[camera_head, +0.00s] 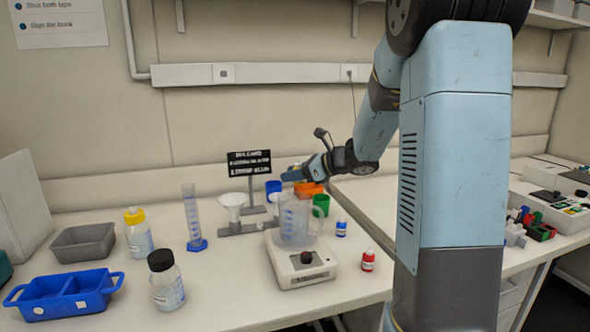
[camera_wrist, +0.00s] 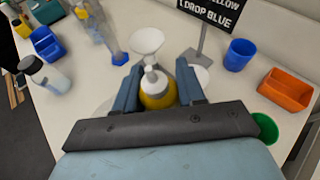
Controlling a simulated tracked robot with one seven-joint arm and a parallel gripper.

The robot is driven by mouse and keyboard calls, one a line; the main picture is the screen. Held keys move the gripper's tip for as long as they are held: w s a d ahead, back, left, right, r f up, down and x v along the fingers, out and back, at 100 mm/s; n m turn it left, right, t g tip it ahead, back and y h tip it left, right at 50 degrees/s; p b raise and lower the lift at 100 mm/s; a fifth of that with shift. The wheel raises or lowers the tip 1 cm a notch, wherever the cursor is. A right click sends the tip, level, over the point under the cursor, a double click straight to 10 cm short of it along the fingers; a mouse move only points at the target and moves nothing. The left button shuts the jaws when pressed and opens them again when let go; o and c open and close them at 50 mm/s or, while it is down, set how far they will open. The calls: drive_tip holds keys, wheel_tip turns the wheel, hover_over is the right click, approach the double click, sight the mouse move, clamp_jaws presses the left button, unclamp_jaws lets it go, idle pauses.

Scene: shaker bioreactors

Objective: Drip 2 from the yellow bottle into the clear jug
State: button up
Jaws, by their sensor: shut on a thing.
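My gripper (camera_wrist: 160,80) is shut on the small yellow bottle (camera_wrist: 158,95), which shows between the two fingers in the wrist view, with a pale tip. In the head view my gripper (camera_head: 291,175) is above and behind the clear jug (camera_head: 296,225), and I cannot make out the bottle there. The jug is see-through, with blue markings, and stands on a white device (camera_head: 303,270) with a dark knob. I cannot tell the bottle's exact tilt. In the wrist view the jug is mostly hidden by my gripper.
A funnel on a stand (camera_head: 233,203), a blue-based cylinder (camera_head: 192,215) and a sign (camera_head: 249,163) are close by. Blue (camera_head: 273,189) and green (camera_head: 321,204) cups and an orange bin (camera_head: 308,189) stand behind. Small blue (camera_head: 341,228) and red (camera_head: 368,260) bottles are right of the jug.

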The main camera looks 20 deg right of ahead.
sight(297, 163)
drive_tip(key=shift+w+d+f+n, duration=0.15)
drive_tip(key=shift+f+n, duration=0.15)
drive_tip(key=shift+f, duration=0.9)
drive_tip(key=w+r+n+t, duration=0.1)
drive_tip(key=n+t, duration=0.1)
drive_tip(key=n, duration=0.1)
drive_tip(key=w+d+r+n+t, duration=0.1)
drive_tip(key=n+t, duration=0.1)
drive_tip(key=n, duration=0.2)
drive_tip(key=w+r+n+t, duration=0.1)
drive_tip(key=r+n+t, duration=0.1)
drive_tip(key=n, duration=0.1)
drive_tip(key=shift+w+d+n+y, duration=0.1)
drive_tip(key=shift+d+n+y, duration=0.2)
drive_tip(key=shift+d+y, duration=0.1)
drive_tip(key=shift+s+a+r+n+t+y, duration=0.15)
drive_tip(key=shift+s+a+n, duration=0.2)
drive_tip(key=shift+s, duration=0.2)
drive_tip(key=shift+s+a+r+n+t+y, duration=0.15)
drive_tip(key=shift+s+a+n, duration=0.15)
drive_tip(key=shift+s+n, duration=0.2)
drive_tip(key=shift+s+a+r+n+y, duration=0.15)
drive_tip(key=shift+s+a+n, duration=0.2)
drive_tip(key=shift+s, duration=0.2)
drive_tip(key=shift+s+a+r+n+y, duration=0.25)
drive_tip(key=shift+s+r+n+y, duration=0.2)
drive_tip(key=shift+n, duration=0.45)
drive_tip(key=shift+s+a+r+n+y, duration=0.25)
drive_tip(key=shift+s+n, duration=0.25)
drive_tip(key=shift+n, duration=0.4)
